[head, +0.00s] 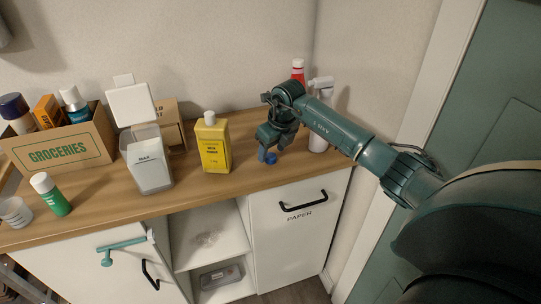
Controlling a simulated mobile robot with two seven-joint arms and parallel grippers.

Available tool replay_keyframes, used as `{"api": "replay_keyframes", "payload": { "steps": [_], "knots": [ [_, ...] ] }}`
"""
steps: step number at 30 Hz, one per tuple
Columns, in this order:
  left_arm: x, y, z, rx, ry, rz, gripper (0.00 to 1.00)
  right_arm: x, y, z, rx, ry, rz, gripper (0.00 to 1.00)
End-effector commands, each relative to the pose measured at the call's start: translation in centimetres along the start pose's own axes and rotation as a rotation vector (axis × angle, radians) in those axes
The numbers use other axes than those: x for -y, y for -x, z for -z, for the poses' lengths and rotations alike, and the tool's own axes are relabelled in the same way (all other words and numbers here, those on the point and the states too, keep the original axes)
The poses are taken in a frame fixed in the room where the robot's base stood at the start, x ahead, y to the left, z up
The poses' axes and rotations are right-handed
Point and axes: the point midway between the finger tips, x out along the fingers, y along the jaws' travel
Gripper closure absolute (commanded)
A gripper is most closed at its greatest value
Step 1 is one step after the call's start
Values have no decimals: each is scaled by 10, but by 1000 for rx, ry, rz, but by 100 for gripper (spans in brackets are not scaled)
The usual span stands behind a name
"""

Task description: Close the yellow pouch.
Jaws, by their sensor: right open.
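The yellow pouch (214,155) stands upright on the wooden counter, left of my right gripper. A small pale piece (210,117) sits at its top; I cannot tell whether it is a spout or a cap. My right gripper (268,153) points down over the counter to the right of the pouch, apart from it. It is open. A small blue round piece (271,159) shows at its fingertips, on or just above the counter; I cannot tell whether they touch it. My left gripper is not in view.
A white bin with its lid up (148,165) stands left of the pouch, before a cardboard box (170,122). A groceries box (65,150) and green bottle (52,196) are farther left.

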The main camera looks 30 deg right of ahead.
Motion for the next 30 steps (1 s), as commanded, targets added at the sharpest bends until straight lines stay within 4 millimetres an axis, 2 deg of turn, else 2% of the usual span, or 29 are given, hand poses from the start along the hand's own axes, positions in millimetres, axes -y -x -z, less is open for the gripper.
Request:
{"api": "replay_keyframes", "payload": {
  "steps": [4,15,30],
  "knots": [
    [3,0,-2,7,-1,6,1,0,-14,0,-1,-1,-1,45],
    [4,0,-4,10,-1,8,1,0,-16,0,0,0,1,46],
    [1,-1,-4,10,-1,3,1,0,-16,0,0,0,1,87]
  ]
}}
